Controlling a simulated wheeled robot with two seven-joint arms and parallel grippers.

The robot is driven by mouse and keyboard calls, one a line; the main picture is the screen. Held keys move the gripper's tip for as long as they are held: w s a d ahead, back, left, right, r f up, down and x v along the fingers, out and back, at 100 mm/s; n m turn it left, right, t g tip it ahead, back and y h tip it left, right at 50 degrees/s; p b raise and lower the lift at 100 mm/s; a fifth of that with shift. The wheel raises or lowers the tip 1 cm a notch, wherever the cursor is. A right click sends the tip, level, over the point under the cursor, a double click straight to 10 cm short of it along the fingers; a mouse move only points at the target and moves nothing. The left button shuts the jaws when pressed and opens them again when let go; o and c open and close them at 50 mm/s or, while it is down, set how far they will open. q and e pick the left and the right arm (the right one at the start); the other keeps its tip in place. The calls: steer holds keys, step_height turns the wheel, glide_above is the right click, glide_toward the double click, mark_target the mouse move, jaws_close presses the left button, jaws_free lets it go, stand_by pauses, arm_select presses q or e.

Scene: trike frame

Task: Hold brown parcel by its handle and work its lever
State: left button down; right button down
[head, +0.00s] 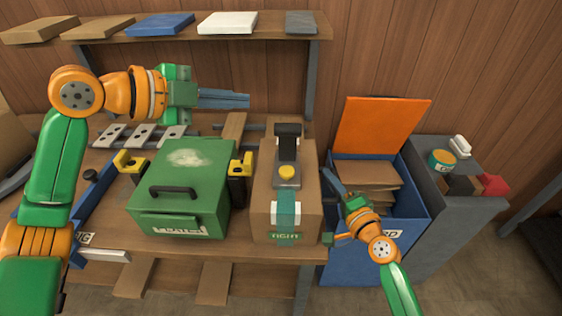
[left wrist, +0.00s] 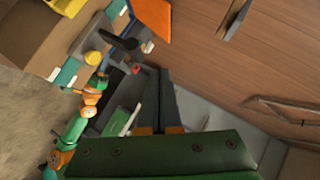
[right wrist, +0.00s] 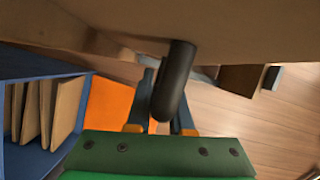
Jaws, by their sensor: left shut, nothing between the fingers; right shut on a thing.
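The brown parcel (head: 262,200) stands on the workbench, right of the green box. Its top carries a grey plate with a yellow knob (head: 287,173) and a black lever-like piece (head: 288,131) at the far end, which juts up in the left wrist view (left wrist: 117,41). A black handle (right wrist: 174,80) sticks out of the parcel's side in the right wrist view. My right gripper (head: 333,176) is at the parcel's right side, its fingers around this handle. My left gripper (head: 248,100) is shut and empty, above the bench's back, left of the lever and apart from it.
A green box (head: 185,205) with a black handle and yellow-black clamps stands left of the parcel. A blue bin (head: 372,255) with an orange lid (head: 382,125) is at the right. A shelf (head: 100,38) holding flat boxes runs above the bench.

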arm_select(q)
steer(key=v, duration=1.2)
arm_select(e)
steer(key=c, duration=0.7)
jaws_free()
steer(key=v, duration=1.2)
